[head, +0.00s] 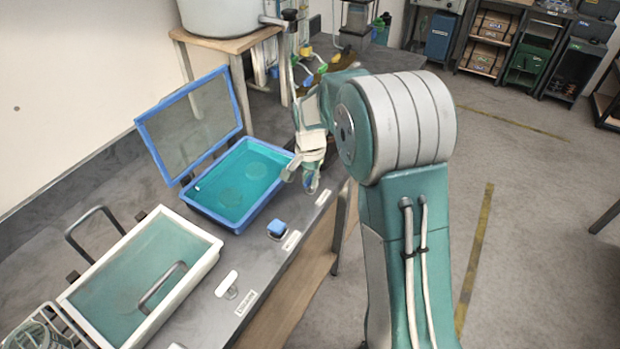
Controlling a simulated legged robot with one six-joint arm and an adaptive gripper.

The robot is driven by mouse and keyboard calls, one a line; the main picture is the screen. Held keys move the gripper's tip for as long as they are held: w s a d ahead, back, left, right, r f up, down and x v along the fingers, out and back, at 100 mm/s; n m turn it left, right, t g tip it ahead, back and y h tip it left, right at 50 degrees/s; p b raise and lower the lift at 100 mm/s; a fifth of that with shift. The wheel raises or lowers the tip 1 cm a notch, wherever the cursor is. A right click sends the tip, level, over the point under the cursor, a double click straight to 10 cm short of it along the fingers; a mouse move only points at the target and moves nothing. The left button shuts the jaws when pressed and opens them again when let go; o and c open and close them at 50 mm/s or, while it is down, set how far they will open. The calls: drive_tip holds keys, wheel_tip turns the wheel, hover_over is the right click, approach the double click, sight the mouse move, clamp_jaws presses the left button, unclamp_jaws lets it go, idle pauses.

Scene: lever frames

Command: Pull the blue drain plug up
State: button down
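The blue drain plug (277,228) is a small blue block-shaped knob. It stands on the grey bench's front strip, just below the near right corner of the blue-rimmed basin (238,226). The basin holds teal liquid, and its framed clear lid (190,122) stands open. My gripper (302,182) points down above the bench, to the right of and beyond the blue plug and apart from it. Its fingers look spread. A small bluish patch shows at the fingertips; I cannot tell whether it is part of a finger or something behind.
White labels (291,240) line the bench edge. A wire rack (45,331) sits at lower left. A wooden stand (235,45) holds a large grey vessel behind.

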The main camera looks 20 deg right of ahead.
sight(309, 177)
drive_tip(key=shift+r, duration=1.3)
drive_tip(key=c, duration=0.6)
unclamp_jaws()
drive_tip(key=shift+w, duration=0.1)
drive_tip(key=shift+c, duration=0.2)
drive_tip(key=shift+a, duration=0.1)
wheel_tip(309, 177, up, 12)
drive_tip(key=shift+f, duration=0.1)
